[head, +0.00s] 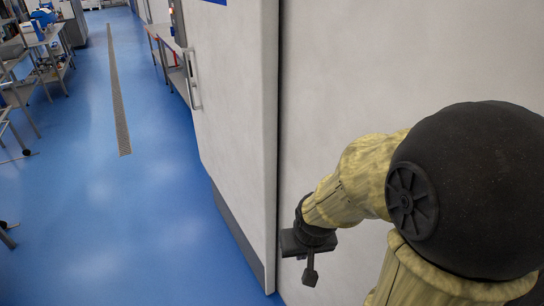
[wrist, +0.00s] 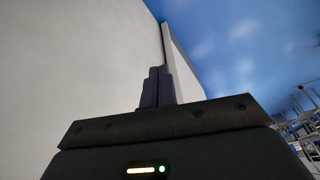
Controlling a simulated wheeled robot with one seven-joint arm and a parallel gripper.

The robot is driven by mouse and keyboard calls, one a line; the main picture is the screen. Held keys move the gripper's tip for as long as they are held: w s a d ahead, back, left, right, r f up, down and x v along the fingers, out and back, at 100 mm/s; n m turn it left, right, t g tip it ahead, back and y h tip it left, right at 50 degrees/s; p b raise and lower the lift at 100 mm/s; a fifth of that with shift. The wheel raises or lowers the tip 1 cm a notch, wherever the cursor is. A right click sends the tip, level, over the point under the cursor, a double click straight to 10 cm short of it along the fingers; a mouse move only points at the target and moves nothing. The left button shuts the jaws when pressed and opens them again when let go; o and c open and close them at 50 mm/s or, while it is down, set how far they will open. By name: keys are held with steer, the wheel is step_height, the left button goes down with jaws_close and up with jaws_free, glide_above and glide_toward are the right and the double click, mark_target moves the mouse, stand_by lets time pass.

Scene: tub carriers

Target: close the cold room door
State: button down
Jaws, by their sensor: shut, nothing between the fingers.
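The cold room door (head: 232,110) is a large pale panel with a grey strip along its bottom, left of centre in the head view. Its near vertical edge faces me, and a long metal handle (head: 191,80) is on its far part. My gripper (head: 310,277) is low in the head view, right of the door's near edge and in front of a pale wall (head: 400,60). In the wrist view the fingers (wrist: 157,87) are together and empty, close to the panel edge (wrist: 180,65). Whether they touch it I cannot tell. The doorway opening is not visible.
Blue floor (head: 110,220) lies clear to the left of the door, with a long drain grate (head: 117,90). Metal tables (head: 45,45) stand at the far left. Another bench (head: 165,45) stands beyond the door along the same side.

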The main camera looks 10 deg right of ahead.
steer(key=w+d+m+t+y+b, duration=0.2)
steer(key=w+m+t+b, duration=0.3)
steer(key=w, duration=0.8)
steer(key=w+d+m+t+y+b, duration=0.3)
steer(key=w+m+t+b, duration=0.2)
steer(key=w+m+t, duration=0.3)
steer(key=w+t, duration=0.1)
steer(key=w, duration=0.3)
steer(key=shift+w+d+m+y, duration=0.2)
steer(key=shift+w+m+y, duration=0.15)
steer(key=shift+m+y, duration=0.05)
steer(key=shift+f, duration=0.1)
steer(key=p, duration=0.2)
glide_toward(268, 150)
steer(key=x, duration=0.7)
